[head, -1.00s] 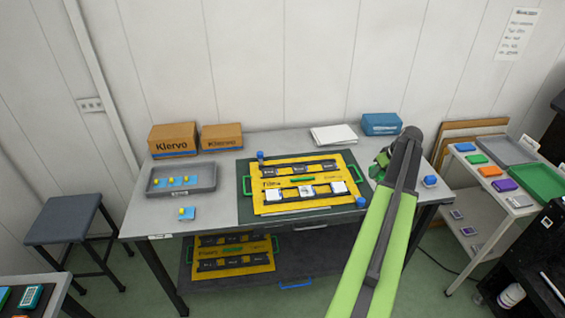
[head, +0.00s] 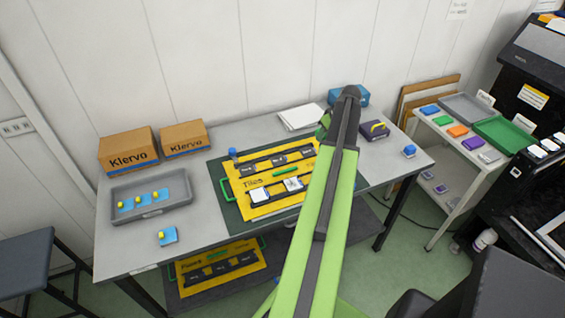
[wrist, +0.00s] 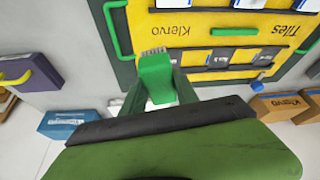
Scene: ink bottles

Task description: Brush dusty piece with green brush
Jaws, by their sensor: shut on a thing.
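The green brush (wrist: 155,72) is held in my gripper (wrist: 157,96), bristles pointing away from the wrist. In the wrist view it hangs over the dark mat beside the yellow tile board (wrist: 190,50). The board (head: 236,201) lies on the table in the head view, partly hidden by my arm. A plain white tile (head: 259,195) and a speckled, dusty-looking white tile (head: 293,184) sit in its near row. The brush appears apart from the tiles. My gripper is mostly hidden behind my arm in the head view.
A grey tray (head: 151,198) with blue pieces is at left, a blue piece (head: 168,236) before it. Two cardboard boxes (head: 128,150) stand behind. A purple block with yellow handle (head: 374,131) and blue box (head: 362,97) are right.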

